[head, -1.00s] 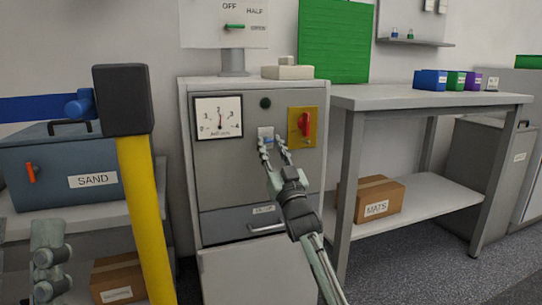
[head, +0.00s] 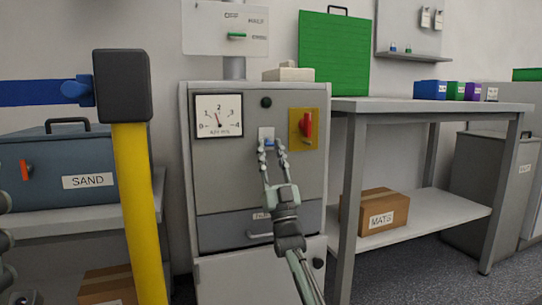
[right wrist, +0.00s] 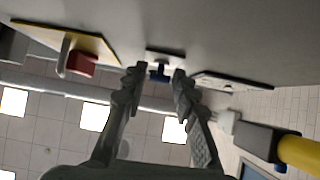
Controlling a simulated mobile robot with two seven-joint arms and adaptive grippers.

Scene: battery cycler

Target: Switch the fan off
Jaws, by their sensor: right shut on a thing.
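A small white switch plate (head: 262,131) with a blue lever (right wrist: 158,70) is on the front of the grey cabinet (head: 225,170). Which control belongs to the fan is not readable. My right gripper (head: 272,145) reaches up to this switch. In the right wrist view its fingertips (right wrist: 157,80) are on both sides of the blue lever, shut on it. Right of it is a red rotary handle (head: 307,125) on a yellow plate. Above, a panel marked OFF and HALF (head: 215,40) has a green lever (head: 237,35) lying level. Only part of my left gripper (head: 5,240) shows at the left edge.
A dial meter (head: 219,116) and a dark round knob (head: 266,102) are near the switch. A yellow post with a black head (head: 122,85) stands left, before a SAND box (head: 88,182). A table (head: 430,105) stands right.

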